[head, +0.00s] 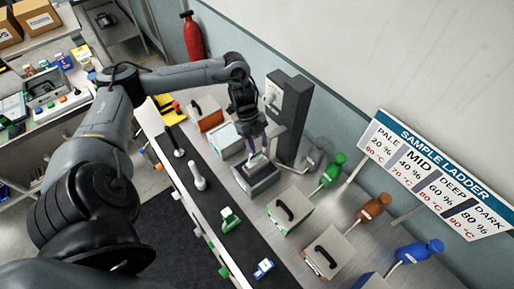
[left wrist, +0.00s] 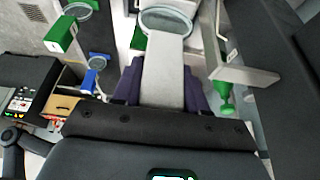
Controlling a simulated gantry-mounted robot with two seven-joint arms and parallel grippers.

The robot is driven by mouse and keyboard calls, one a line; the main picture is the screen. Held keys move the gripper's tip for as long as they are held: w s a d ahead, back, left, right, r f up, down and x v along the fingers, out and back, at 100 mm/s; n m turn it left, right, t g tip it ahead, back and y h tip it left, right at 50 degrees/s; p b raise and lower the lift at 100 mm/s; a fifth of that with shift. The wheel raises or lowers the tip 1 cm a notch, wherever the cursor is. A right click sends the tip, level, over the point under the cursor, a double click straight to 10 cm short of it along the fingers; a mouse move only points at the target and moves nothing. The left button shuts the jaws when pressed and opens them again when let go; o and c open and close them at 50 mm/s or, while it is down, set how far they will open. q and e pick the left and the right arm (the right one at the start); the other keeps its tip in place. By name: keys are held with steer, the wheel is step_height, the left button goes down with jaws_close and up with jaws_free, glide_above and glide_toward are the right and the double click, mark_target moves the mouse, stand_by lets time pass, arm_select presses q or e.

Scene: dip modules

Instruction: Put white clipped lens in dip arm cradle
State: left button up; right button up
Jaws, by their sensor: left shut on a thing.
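My left gripper (head: 254,147) is shut on the white clipped lens (left wrist: 163,75). In the left wrist view, its pale clip runs up between the purple fingers, with the round lens (left wrist: 167,21) at the far end. In the head view, the gripper is in front of the dark dip arm column (head: 292,115), above a grey open-topped tank (head: 265,184). The dip arm cradle cannot be made out clearly behind the gripper. I cannot tell whether the lens touches anything. My right gripper is not in view.
A green clipped lens (head: 230,219) and a blue one (head: 263,268) stand on the dark strip. A white upright piece (head: 198,178) stands left of the grey tank.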

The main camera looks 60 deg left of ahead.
mark_target(257, 152)
arm_select(q)
steer(key=shift+f+p, duration=0.3)
steer(key=shift+f, duration=1.6)
steer(key=o, duration=1.2)
steer(key=shift+o, duration=0.2)
steer(key=v, duration=1.2)
steer(key=shift+r, duration=0.2)
